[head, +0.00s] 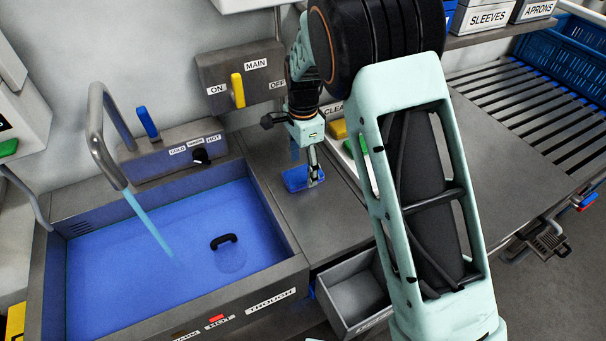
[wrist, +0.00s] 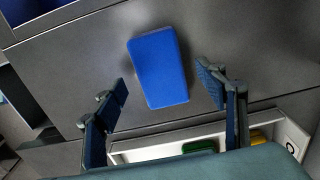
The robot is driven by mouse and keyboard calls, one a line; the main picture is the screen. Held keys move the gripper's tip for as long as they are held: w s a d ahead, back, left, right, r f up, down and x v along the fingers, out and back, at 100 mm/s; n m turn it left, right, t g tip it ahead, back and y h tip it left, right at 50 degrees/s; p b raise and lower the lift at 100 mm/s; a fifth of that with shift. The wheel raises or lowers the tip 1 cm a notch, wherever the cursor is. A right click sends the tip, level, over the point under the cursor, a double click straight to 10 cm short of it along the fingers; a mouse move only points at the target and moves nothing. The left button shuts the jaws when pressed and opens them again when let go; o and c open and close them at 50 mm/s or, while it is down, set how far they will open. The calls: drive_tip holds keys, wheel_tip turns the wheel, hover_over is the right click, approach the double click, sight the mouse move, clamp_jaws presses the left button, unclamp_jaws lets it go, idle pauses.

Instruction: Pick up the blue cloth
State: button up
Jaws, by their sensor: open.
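The blue cloth (head: 296,180) lies on the grey metal counter just right of the trough in the head view. In the wrist view the blue cloth (wrist: 160,67) is a flat blue block with rounded corners, lying on bare counter. My gripper (head: 314,176) is over the cloth in the head view, hiding part of it. In the wrist view my gripper (wrist: 165,83) is open, with one finger on each side of the cloth's near end. Both fingers appear apart from the cloth. How high they are above the counter I cannot tell.
The trough (head: 285,245) holds blue water, with the tap running. A main switch panel (head: 215,75) stands behind the counter. A white tray (wrist: 150,152) with green and yellow items lies close to my gripper. An open drawer (head: 355,297) is below the counter's front edge.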

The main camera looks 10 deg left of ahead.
drive_tip(key=shift+f, duration=1.25)
drive_tip(key=c, duration=1.4)
drive_tip(key=shift+o, duration=0.2)
drive_tip(key=shift+w, duration=0.1)
drive_tip(key=shift+r, duration=0.15)
drive_tip(key=shift+r, duration=0.65)
drive_tip(key=s+d+r+b, duration=0.2)
drive_tip(key=s+r+b, duration=0.1)
drive_tip(key=s+r, duration=0.8)
drive_tip(key=s, duration=0.3)
drive_tip(key=shift+r, duration=0.2)
